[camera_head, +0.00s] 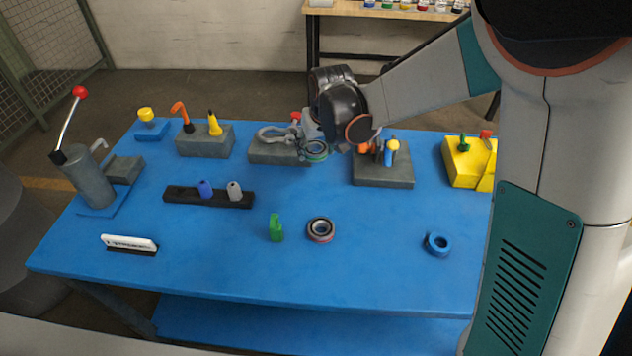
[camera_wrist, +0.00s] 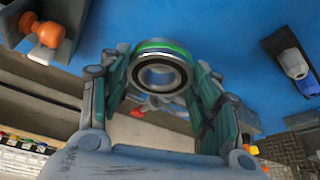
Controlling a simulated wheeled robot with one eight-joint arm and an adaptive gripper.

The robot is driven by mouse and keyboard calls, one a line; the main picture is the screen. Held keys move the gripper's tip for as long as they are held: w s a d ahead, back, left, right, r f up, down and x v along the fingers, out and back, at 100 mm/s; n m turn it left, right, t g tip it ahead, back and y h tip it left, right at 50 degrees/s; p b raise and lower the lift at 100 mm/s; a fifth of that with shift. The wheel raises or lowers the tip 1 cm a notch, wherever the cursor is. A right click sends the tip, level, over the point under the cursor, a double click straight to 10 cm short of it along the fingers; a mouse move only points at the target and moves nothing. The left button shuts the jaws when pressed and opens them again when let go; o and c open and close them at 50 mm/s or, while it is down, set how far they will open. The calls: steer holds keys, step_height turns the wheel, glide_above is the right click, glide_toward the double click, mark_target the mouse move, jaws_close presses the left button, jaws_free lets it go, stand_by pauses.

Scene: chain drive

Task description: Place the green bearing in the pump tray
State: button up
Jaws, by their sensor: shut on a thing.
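My gripper (camera_head: 315,146) is shut on the green bearing (camera_head: 316,155) and holds it above the table, in front of the middle grey block. In the wrist view the green bearing (camera_wrist: 160,68) shows its green outer band and dark open bore, between the teal finger pads of my gripper (camera_wrist: 162,85). A grey cylinder with a red-knobbed lever (camera_head: 88,172), which looks like a hand pump, stands at the far left. A low grey tray-like box (camera_head: 123,170) sits beside it; I cannot tell for sure that this is the pump tray.
A red-rimmed bearing (camera_head: 320,230), a blue ring (camera_head: 437,243) and a green upright piece (camera_head: 275,228) stand at the front. A black rack (camera_head: 210,197), grey blocks (camera_head: 205,142) and (camera_head: 383,178) and a yellow block (camera_head: 465,165) are obstacles.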

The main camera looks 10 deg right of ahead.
mark_target(315, 181)
step_height(315, 181, down, 12)
steer(key=b, duration=0.3)
steer(key=shift+r, duration=0.25)
steer(key=shift+f+b, duration=0.15)
steer(key=shift+b, duration=0.2)
steer(key=o, duration=1.3)
steer(key=p+v, duration=0.4)
steer(key=v, duration=0.8)
steer(key=shift+s+r, duration=0.1)
steer(key=shift+r, duration=0.15)
